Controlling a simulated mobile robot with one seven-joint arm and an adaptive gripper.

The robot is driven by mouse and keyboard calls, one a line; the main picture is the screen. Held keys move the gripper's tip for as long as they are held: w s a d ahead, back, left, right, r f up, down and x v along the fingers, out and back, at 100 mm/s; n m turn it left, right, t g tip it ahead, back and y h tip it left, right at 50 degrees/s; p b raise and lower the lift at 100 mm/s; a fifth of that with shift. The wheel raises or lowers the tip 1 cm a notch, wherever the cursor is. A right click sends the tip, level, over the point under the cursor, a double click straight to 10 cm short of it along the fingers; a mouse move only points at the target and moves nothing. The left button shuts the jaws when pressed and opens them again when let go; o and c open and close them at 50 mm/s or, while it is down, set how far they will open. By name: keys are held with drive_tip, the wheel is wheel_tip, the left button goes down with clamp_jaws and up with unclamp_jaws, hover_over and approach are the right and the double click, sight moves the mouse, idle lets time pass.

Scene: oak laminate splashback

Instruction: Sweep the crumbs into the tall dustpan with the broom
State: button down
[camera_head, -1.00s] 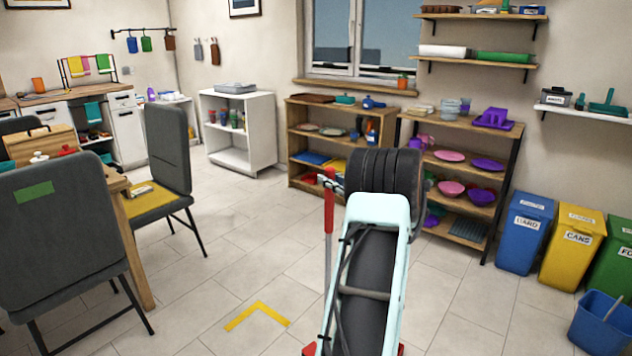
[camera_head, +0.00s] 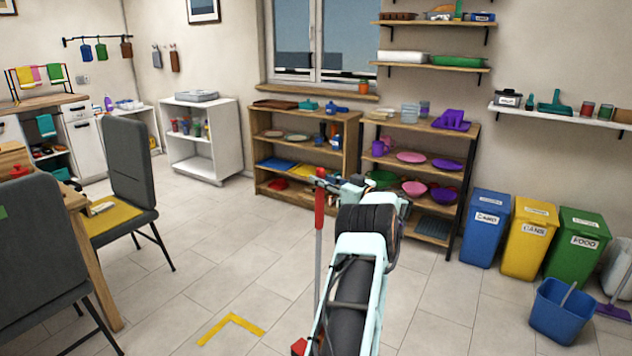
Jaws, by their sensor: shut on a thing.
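A tall tool with a red grip and a grey pole (camera_head: 318,240) stands roughly upright in front of me. A bit of red shows at its low end, mostly behind my arm, so I cannot tell whether it is the broom or the tall dustpan. My gripper (camera_head: 323,183) is shut on it near the top of the red grip; my arm partly covers the view. A purple long-handled thing (camera_head: 614,311), perhaps a broom or dustpan, is cut off at the right edge. I see no crumbs.
A yellow corner mark (camera_head: 232,325) lies on the tiled floor, with clear floor around it. Chairs (camera_head: 128,175) and a table stand left. Shelves (camera_head: 300,148) line the back. Blue, yellow and green bins (camera_head: 577,245) and a blue bucket (camera_head: 560,312) stand right.

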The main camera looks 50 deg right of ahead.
sight(322, 168)
drive_tip(key=shift+s+d+r, duration=0.1)
drive_tip(key=shift+d+r, duration=0.15)
drive_tip(key=shift+d, duration=0.3)
drive_tip(key=r+p, duration=0.3)
drive_tip(key=r, duration=0.1)
drive_tip(key=shift+a, duration=0.35)
drive_tip(key=shift+a+r+p, duration=0.2)
drive_tip(key=shift+r+p, duration=0.15)
drive_tip(key=shift+p, duration=0.05)
